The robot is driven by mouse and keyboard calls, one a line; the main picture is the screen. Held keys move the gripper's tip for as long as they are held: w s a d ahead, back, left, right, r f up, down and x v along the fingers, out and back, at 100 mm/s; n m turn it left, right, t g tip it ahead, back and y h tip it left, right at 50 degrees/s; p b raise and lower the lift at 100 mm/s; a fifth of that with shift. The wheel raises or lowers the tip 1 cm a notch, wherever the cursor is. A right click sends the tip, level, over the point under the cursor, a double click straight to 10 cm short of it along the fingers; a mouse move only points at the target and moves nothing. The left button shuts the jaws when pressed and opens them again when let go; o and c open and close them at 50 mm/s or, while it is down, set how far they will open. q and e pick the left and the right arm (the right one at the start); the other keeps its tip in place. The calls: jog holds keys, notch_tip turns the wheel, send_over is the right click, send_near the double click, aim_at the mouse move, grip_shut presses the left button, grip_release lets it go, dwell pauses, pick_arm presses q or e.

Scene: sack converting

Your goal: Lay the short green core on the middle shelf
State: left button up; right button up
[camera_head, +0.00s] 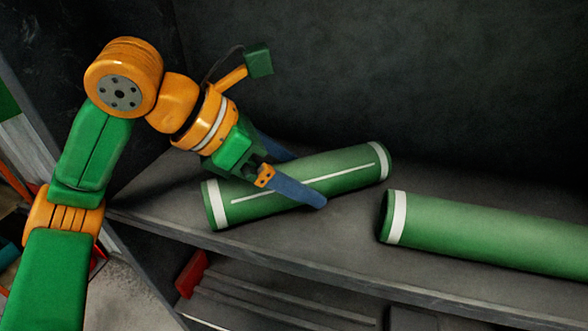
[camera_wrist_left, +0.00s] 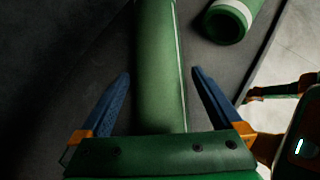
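A short green core (camera_head: 345,166) with white bands near its ends and a thin white line along its side lies on a dark grey shelf (camera_head: 330,238), slanting up to the right in the head view. My left gripper (camera_head: 307,180) is open, with one blue finger in front of the core and one behind it. In the left wrist view the core (camera_wrist_left: 160,60) runs between the two fingers, with a gap showing on each side. The near end of the core is hidden there by the gripper body. My right gripper is not in view.
A longer green core (camera_head: 490,232) lies on the same shelf to the right and runs out of the picture. Its end also shows in the left wrist view (camera_wrist_left: 228,20). A red item (camera_head: 192,274) and pale bars (camera_head: 285,307) are below the shelf edge. A dark wall stands behind.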

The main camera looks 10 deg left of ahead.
aim_at(227, 182)
pick_arm(q)
jog(key=v, duration=1.2)
jog(key=shift+s+a+p, duration=0.1)
jog(key=shift+p, duration=0.25)
